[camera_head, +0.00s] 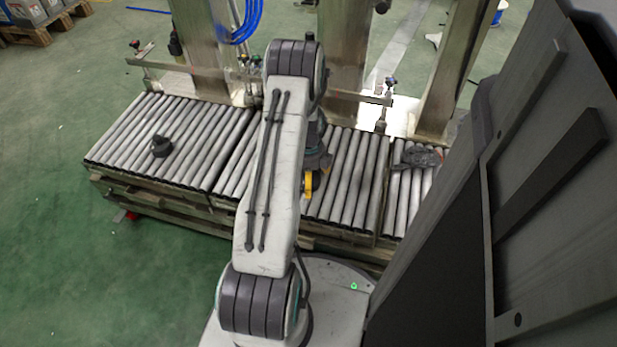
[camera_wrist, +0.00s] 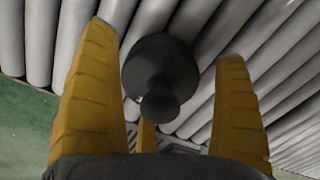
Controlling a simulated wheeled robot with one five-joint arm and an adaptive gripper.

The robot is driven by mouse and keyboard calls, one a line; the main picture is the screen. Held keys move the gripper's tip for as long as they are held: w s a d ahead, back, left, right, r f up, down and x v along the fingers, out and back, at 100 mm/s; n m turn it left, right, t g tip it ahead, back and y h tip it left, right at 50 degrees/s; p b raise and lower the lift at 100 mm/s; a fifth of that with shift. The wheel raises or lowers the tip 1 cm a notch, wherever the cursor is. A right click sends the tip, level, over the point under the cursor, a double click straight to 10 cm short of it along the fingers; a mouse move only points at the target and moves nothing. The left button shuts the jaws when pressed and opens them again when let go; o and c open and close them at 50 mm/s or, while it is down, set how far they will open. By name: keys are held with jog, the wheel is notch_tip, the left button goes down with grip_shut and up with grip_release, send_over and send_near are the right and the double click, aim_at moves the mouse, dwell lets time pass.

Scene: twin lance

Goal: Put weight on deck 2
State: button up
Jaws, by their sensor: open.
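A dark weight with a knob (camera_wrist: 160,70) stands on grey rollers in the wrist view. My gripper (camera_wrist: 167,48) is open, with its yellow fingers on either side of the weight and visible gaps between. In the head view my gripper (camera_head: 308,188) is over the middle roller deck (camera_head: 350,185), partly hidden by my arm. The weight between the fingers cannot be made out there. No deck number is readable.
A dark flat object (camera_head: 421,157) lies on the right-hand rollers. Metal posts (camera_head: 341,65) and blue hoses (camera_head: 242,22) stand behind the decks. Boxes on a pallet (camera_head: 42,22) are at the far left. Green floor (camera_head: 70,255) is clear at the front left.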

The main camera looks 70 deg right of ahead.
jog(key=shift+r, duration=0.1)
notch_tip(320, 180, up, 12)
jog(key=p, duration=0.4)
dwell(0.3)
